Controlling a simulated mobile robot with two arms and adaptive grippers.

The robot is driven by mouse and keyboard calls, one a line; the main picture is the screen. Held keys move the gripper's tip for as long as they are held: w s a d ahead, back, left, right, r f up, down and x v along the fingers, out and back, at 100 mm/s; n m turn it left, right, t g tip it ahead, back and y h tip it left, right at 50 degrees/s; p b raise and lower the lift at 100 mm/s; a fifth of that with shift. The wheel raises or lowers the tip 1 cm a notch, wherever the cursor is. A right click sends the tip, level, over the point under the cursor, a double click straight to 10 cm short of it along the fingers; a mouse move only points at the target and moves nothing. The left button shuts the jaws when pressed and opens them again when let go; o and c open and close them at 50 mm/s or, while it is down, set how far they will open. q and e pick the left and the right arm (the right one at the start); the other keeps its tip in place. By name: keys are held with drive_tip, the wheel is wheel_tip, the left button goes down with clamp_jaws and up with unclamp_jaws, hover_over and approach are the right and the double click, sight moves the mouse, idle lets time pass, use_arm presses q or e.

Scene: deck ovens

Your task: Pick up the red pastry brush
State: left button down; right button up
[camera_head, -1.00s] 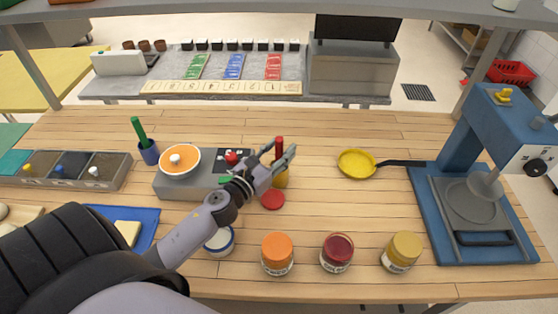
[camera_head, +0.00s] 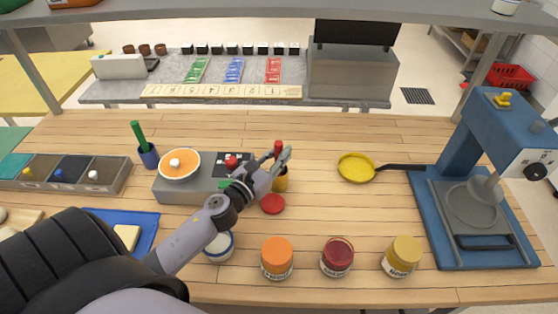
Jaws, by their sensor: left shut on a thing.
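The red pastry brush (camera_head: 278,147) stands upright with its red handle showing. Its lower end is in or behind a small yellow holder (camera_head: 281,182). My left gripper (camera_head: 279,160) reaches in from the lower left and is shut on the handle above the holder. The fingers hide part of the handle, and I cannot tell whether the brush has left the holder. My right gripper is not in view.
A grey scale (camera_head: 168,190) with an orange-topped dish is left of the holder. A red lid (camera_head: 272,204) lies in front. Several jars, such as the orange-lidded one (camera_head: 277,251), line the front. A yellow pan (camera_head: 356,167) and a blue press (camera_head: 450,220) stand right.

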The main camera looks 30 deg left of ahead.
sight(279, 140)
use_arm(q)
drive_tip(key=shift+r, duration=0.15)
wheel_tip(279, 140, up, 9)
drive_tip(key=p, duration=0.3)
drive_tip(key=shift+r, duration=0.2)
wheel_tip(279, 140, up, 10)
drive_tip(key=shift+r+p, duration=0.15)
drive_tip(key=shift+p, duration=0.3)
drive_tip(key=c, duration=2)
unclamp_jaws()
clamp_jaws()
